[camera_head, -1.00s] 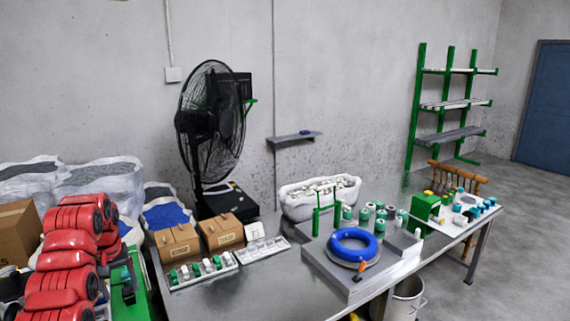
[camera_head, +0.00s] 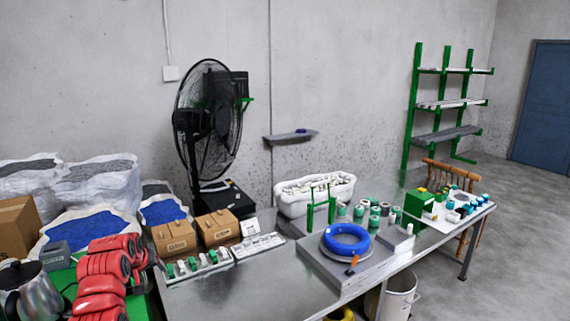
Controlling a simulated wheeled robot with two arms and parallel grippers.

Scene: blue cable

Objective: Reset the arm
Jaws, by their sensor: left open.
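My red left arm comes in at the lower left. My left gripper (camera_head: 139,268) is at the arm's right side, small and partly hidden by the red links. It is open, and I see nothing held in it. A coiled blue cable (camera_head: 346,239) lies on a grey platform (camera_head: 345,277) on the metal table, well to the right of the gripper and apart from it. My right gripper is out of view.
Cardboard boxes (camera_head: 174,238) and a parts tray (camera_head: 196,264) stand right of my left arm. A metal kettle (camera_head: 28,290) stands at the far left. A white bin (camera_head: 314,194) and a green fixture (camera_head: 417,205) are farther along the table. The table's front middle is clear.

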